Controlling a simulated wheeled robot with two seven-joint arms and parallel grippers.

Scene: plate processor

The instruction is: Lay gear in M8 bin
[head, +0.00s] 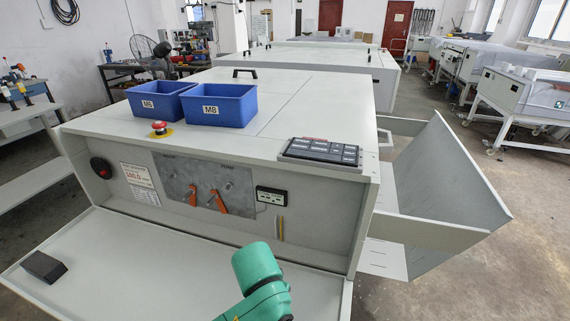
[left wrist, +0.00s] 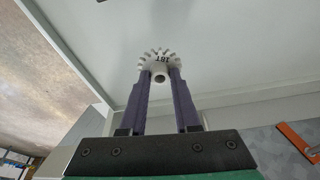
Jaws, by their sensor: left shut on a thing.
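A white toothed gear (left wrist: 158,59) with dark lettering shows in the left wrist view, its hub between the two purple fingers of my left gripper (left wrist: 160,77). The gripper is shut on it. The M8 bin (head: 222,105) is a blue open box with a white M8 label, standing on top of the light grey machine in the head view. The inside of the bin looks empty where it shows. I cannot make out my left gripper or the gear in the head view. My right gripper is in neither view.
A blue M6 bin (head: 160,101) stands just left of the M8 bin. A red emergency button (head: 159,128) sits in front of them, a keypad (head: 320,152) to the right. Orange handles (head: 217,201) stick out below. A dark block (head: 43,266) lies on the lowered front panel (head: 130,270).

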